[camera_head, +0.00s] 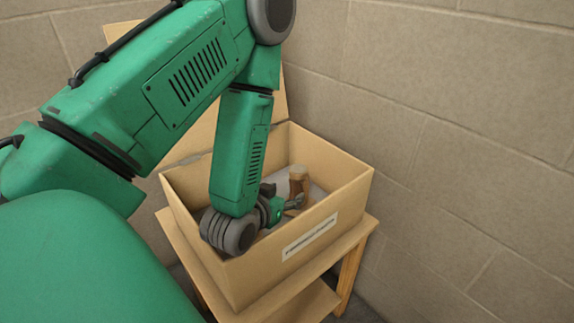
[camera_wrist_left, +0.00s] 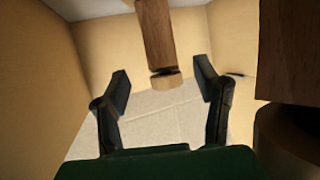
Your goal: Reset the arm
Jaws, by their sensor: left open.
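My left arm comes in from the left in the head view and bends down into an open cardboard box (camera_head: 330,205). My left gripper (camera_head: 282,197) is inside the box, beside a brown wooden piece (camera_head: 299,182) that stands near the far wall. In the left wrist view my left gripper (camera_wrist_left: 163,95) has its fingers spread, with nothing clamped between them. A wooden piece with a lighter end (camera_wrist_left: 160,40) shows beyond the fingertips. A second, darker wooden piece (camera_wrist_left: 285,60) fills the right edge. My right gripper is not in view.
The box has a white label (camera_head: 310,237) on its front and a raised flap behind my arm. It stands on a small wooden table (camera_head: 352,270) with a lower shelf. A block wall (camera_head: 450,130) rises close behind and to the right.

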